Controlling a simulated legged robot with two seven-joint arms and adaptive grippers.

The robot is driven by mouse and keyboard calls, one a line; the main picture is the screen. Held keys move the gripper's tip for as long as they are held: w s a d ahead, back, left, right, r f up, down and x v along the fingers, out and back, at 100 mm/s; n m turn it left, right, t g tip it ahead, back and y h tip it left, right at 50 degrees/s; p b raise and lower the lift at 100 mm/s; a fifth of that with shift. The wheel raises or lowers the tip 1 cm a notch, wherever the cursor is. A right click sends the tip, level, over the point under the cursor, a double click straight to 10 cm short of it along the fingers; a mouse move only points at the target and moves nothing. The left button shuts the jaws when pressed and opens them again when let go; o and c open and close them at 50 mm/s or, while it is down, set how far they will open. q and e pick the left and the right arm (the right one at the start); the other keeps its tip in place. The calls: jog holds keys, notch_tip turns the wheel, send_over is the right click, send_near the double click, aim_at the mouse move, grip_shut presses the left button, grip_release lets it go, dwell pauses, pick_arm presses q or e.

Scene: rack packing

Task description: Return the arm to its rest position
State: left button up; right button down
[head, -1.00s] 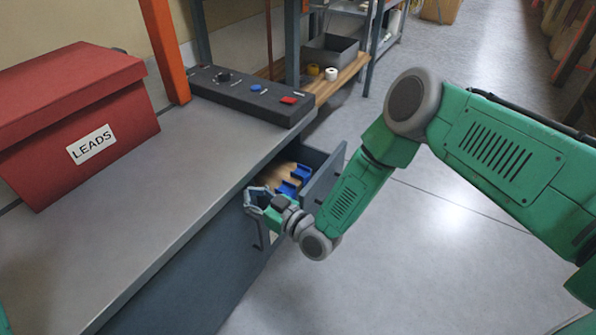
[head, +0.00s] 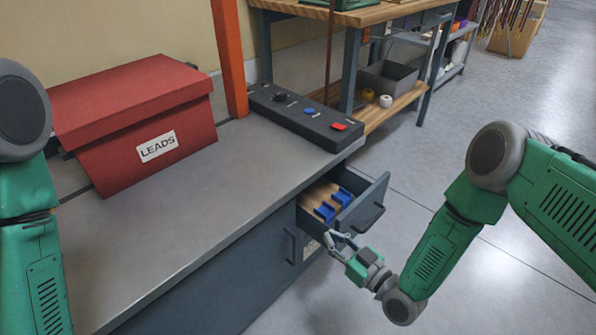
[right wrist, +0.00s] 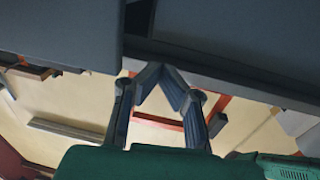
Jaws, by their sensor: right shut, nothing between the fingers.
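My right arm (head: 435,255) comes in from the right in the head view. Its gripper (head: 333,240) is shut and empty, just below and in front of the open drawer (head: 366,207). In the right wrist view the two fingertips (right wrist: 160,70) meet in a point, with dark grey panels (right wrist: 225,40) above them. Whether they touch a panel I cannot tell. My left arm (head: 32,235) shows at the left edge; its gripper is out of view.
The drawer holds blue parts (head: 326,211) on a tan base. On the grey bench (head: 215,195) stand a red LEADS box (head: 130,115) and a black control box (head: 298,115) with buttons. An orange post (head: 229,60) rises behind.

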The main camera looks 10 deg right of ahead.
jog(key=s+d+m+g+h+p, duration=0.15)
jog(key=s+g+h+p, duration=0.4)
jog(key=s, duration=0.55)
jog(key=s+d+r+m+g+h+p, duration=0.2)
jog(key=s+d+g, duration=0.2)
jog(key=s, duration=0.5)
jog(key=s+d+r+m+g+h+p, duration=0.2)
jog(key=s+d+r+g, duration=0.1)
jog(key=s+d+g, duration=0.2)
jog(key=s+d, duration=0.2)
jog(key=s, duration=0.2)
jog(key=shift+s+d, duration=0.25)
jog(key=shift+d, duration=0.05)
jog(key=shift+a, duration=0.15)
jog(key=shift+w, duration=0.1)
